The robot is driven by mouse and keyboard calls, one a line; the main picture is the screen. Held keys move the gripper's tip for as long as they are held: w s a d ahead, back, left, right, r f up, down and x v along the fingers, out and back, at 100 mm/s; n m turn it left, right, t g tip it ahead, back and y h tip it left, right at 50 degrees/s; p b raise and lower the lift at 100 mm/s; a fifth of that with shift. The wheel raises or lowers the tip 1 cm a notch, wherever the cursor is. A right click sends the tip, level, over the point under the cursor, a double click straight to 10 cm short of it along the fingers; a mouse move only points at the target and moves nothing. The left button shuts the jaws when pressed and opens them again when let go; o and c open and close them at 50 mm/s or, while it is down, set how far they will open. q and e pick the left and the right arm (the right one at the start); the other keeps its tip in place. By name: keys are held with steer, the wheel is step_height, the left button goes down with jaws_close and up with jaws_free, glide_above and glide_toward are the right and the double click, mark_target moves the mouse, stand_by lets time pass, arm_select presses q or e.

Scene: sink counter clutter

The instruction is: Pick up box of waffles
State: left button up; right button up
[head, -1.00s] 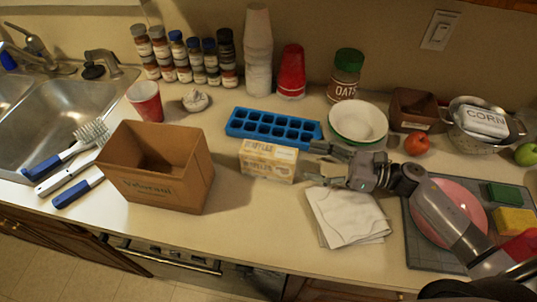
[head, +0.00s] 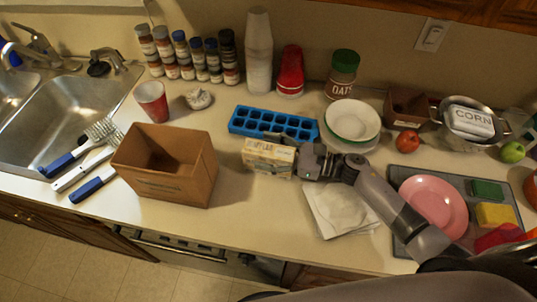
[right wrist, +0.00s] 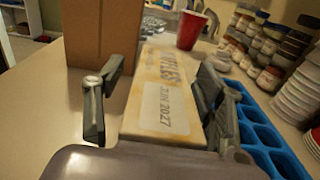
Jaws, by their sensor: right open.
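The box of waffles (head: 267,160), yellow and white, stands on the counter in front of the blue ice tray. My right gripper (head: 285,152) is at the right end of the box in the head view, with its fingers along the box's sides. In the right wrist view the waffle box (right wrist: 160,100) lies between the two open fingers, with "JUN 2027" showing on its near end. The left finger stands clear of the box; the right finger is close beside it, and I cannot tell whether it touches. My left gripper is not in view.
An open brown cardboard box (head: 165,180) stands to the left. The blue ice tray (head: 272,124) is just behind the waffles. White napkins (head: 338,212) lie right of the waffles, under my arm. The front counter between the cardboard box and napkins is clear.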

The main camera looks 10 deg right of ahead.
steer(key=shift+d, duration=0.1)
steer(key=c, duration=1.5)
